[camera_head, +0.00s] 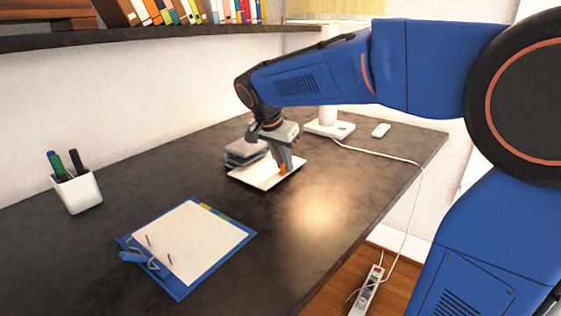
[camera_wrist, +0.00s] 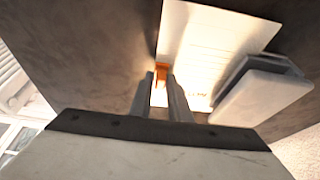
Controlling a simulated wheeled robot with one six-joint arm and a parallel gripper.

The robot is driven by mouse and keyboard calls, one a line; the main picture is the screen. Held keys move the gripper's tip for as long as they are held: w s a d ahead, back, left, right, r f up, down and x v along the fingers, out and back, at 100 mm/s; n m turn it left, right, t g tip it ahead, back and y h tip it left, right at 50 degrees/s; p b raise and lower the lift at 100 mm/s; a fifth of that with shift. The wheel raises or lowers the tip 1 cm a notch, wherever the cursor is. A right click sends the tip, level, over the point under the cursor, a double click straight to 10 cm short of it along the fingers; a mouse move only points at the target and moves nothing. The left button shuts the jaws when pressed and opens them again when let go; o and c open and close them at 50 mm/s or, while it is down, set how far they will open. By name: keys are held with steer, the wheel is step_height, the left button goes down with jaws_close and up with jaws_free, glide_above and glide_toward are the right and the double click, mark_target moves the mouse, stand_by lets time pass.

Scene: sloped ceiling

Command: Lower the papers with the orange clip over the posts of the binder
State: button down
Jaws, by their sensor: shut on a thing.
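My gripper (camera_head: 283,160) is at the far part of the desk, shut on the orange clip (camera_head: 283,169) at the edge of the white papers (camera_head: 262,173). In the wrist view the orange clip (camera_wrist: 162,74) shows between the fingertips (camera_wrist: 162,92), with the papers (camera_wrist: 212,45) spreading beyond it. The papers are low over the desk; I cannot tell whether they touch it. The blue binder (camera_head: 180,291) lies open at the front left, with a white sheet (camera_head: 198,238) on it. Thin upright posts (camera_head: 168,259) stand near its left side, beside a blue lever (camera_head: 130,257).
A grey stacked item (camera_head: 241,153) stands beside the papers. A white pen cup (camera_head: 78,191) is at the left. A lamp base (camera_head: 330,129), its cord and a small white object (camera_head: 381,130) are at the back right. A shelf (camera_head: 130,36) hangs above. The desk between papers and binder is clear.

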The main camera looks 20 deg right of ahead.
steer(key=shift+s+d, duration=0.6)
steer(key=shift+s, duration=0.25)
steer(key=shift+s+d, duration=0.55)
steer(key=shift+s, duration=0.25)
steer(key=c, duration=1.6)
jaws_free()
